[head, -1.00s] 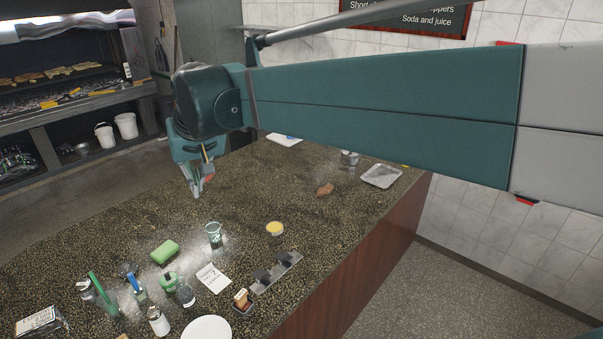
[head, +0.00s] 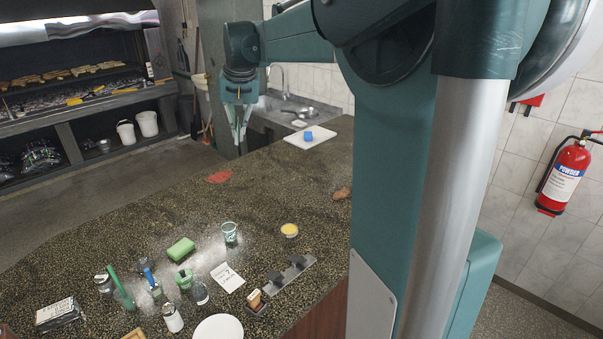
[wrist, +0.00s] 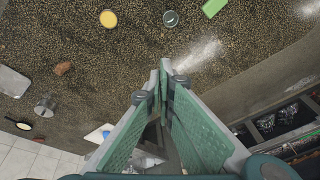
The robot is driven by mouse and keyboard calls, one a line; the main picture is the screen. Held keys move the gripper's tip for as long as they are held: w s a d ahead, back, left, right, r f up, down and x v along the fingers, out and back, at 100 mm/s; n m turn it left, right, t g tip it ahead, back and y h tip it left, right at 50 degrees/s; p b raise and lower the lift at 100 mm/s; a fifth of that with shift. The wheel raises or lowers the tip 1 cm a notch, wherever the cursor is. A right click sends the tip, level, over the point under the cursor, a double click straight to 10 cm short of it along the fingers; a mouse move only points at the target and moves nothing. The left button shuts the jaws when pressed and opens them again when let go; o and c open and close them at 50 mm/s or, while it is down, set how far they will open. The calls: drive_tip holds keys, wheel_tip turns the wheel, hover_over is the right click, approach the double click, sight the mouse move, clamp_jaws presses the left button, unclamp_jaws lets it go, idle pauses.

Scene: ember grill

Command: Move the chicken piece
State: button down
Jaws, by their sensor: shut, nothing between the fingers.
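A brown lump that looks like the chicken piece (head: 342,193) lies on the speckled counter, partly beside my arm in the head view. It also shows at the left of the wrist view (wrist: 62,68), well apart from my fingers. My gripper (head: 240,138) points down above the far left side of the counter, its fingers together and empty. In the wrist view the fingertips (wrist: 162,74) meet, with nothing between them. A flat red item (head: 219,177) lies on the counter nearer than the gripper; I cannot tell what it is.
A white board (head: 305,138) with a blue item is at the far end. A glass (head: 230,234), green sponge (head: 181,250), yellow-topped bowl (head: 289,230), bottles and a plate (head: 218,328) crowd the near part. A metal tray (wrist: 12,82) is beyond the chicken.

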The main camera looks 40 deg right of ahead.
drive_tip(key=w+d+f+m+g, duration=0.1)
drive_tip(key=w+d+f+m, duration=0.2)
drive_tip(key=d, duration=0.9)
drive_tip(key=w+d+f+m+y, duration=0.1)
drive_tip(key=w+d+f, duration=0.25)
drive_tip(key=d, duration=0.85)
drive_tip(key=w+d+f+m+g, duration=0.15)
drive_tip(key=d+f, duration=0.25)
drive_tip(key=d, duration=0.8)
drive_tip(key=s+d+f+m, duration=0.1)
drive_tip(key=s+d+f, duration=0.4)
drive_tip(key=d+f, duration=0.2)
drive_tip(key=s+d+f+m+y, duration=0.1)
drive_tip(key=s+d+f, duration=0.3)
drive_tip(key=d+f, duration=0.4)
drive_tip(key=s+d+f+m+y, duration=0.1)
drive_tip(key=s+d+f+m, duration=0.2)
drive_tip(key=d, duration=1)
drive_tip(key=shift+s+d+f+g+p, duration=0.4)
drive_tip(key=shift+s+f, duration=0.9)
drive_tip(key=shift+f, duration=1.35)
drive_tip(key=shift+a, duration=0.1)
drive_tip(key=shift+f, duration=0.1)
